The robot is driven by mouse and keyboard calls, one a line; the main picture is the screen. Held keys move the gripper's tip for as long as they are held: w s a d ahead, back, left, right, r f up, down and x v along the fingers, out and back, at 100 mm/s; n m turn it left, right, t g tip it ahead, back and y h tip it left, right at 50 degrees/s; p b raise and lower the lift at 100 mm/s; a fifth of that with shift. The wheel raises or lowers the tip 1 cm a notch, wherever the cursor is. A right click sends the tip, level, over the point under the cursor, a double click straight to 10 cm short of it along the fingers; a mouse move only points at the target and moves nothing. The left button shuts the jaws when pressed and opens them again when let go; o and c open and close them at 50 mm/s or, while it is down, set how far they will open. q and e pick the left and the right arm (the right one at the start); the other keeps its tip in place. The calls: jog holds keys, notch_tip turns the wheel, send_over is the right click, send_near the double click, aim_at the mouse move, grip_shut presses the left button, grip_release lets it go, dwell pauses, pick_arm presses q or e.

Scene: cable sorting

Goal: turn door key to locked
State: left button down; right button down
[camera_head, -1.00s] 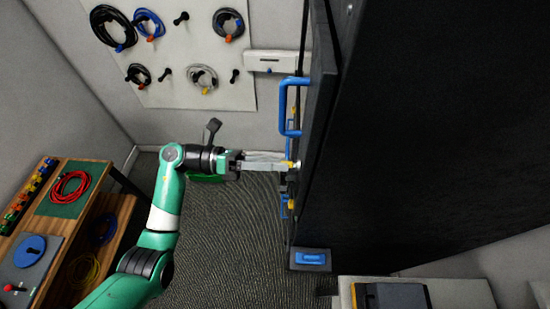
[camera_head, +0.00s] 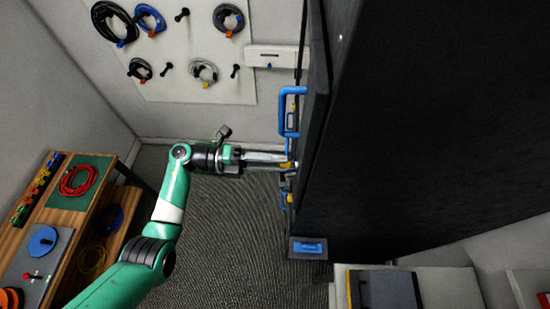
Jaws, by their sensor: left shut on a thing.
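The dark door or cabinet side (camera_head: 420,110) fills the right of the head view, with a blue handle (camera_head: 283,112) on its left edge. My left gripper (camera_head: 284,163) reaches from the left to that edge, just below the handle. Its fingers are shut on a small yellow key (camera_head: 289,165) at the lock. The key is mostly hidden by the fingers, so I cannot tell its exact angle. My right gripper is not in view.
A wooden bench (camera_head: 55,215) with cable coils and a blue disc stands at the left. A pegboard (camera_head: 180,60) with hung cables is on the back wall. A blue-topped block (camera_head: 307,247) sits at the door's foot. Carpet between is clear.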

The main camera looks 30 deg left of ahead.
pick_arm(q)
jog(key=shift+n, duration=0.3)
jog(key=shift+c, duration=2.4)
grip_release()
jog(key=b+v, duration=0.3)
jog(key=v, duration=0.8)
jog(key=shift+a, duration=0.3)
jog(key=shift+s, duration=0.1)
